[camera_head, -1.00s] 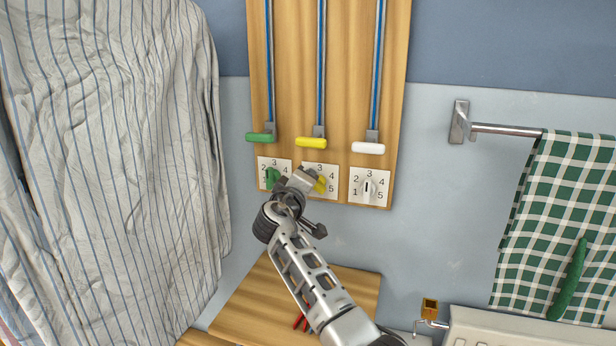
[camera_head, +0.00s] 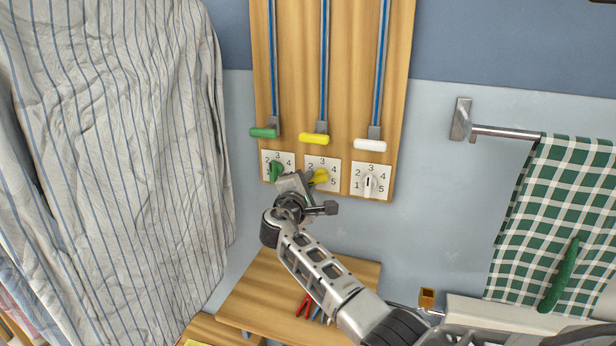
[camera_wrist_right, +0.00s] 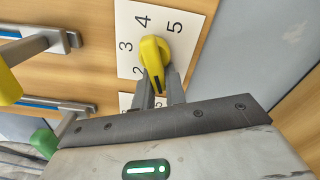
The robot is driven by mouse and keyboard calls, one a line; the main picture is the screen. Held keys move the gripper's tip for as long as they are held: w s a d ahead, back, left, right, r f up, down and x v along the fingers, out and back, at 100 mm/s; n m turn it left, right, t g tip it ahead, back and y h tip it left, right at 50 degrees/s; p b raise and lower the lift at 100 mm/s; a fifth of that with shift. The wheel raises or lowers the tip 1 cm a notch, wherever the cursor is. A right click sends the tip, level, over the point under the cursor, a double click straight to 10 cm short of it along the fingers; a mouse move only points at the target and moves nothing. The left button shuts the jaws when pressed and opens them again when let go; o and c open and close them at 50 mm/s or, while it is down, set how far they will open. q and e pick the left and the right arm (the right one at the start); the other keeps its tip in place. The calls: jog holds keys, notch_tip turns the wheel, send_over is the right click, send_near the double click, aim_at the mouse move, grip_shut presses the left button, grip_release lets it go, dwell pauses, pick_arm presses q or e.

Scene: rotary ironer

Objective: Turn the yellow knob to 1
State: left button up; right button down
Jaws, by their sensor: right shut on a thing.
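The yellow knob (camera_head: 320,176) sits on the middle white number plate (camera_head: 334,163). My right gripper (camera_head: 306,181) reaches it from the lower left and hides part of the plate. In the right wrist view the yellow knob (camera_wrist_right: 152,50) has its narrow, black-marked end between the fingers of my right gripper (camera_wrist_right: 160,88), which is shut on it. That end points down toward the gripper, past the 2. The numbers 2, 3, 4 and 5 show there; the 1 is hidden. My left gripper is not in view.
A green knob (camera_head: 276,171) and a white knob (camera_head: 369,184) flank it closely. Green, yellow (camera_head: 314,139) and white slider handles are above.

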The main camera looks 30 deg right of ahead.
jog(key=shift+s+d+f+n, duration=0.2)
jog(key=shift+f+n, duration=0.1)
jog(key=shift+n, duration=0.2)
dwell(0.3)
jog(key=c, duration=1.4)
grip_release()
jog(key=shift+r, duration=0.1)
jog(key=shift+c, duration=0.2)
jog(key=shift+a, duration=0.1)
jog(key=shift+s+a, duration=0.15)
jog(key=shift+a, duration=0.1)
jog(key=b+v, duration=0.1)
jog(key=v, duration=1.4)
jog(key=shift+b, duration=0.4)
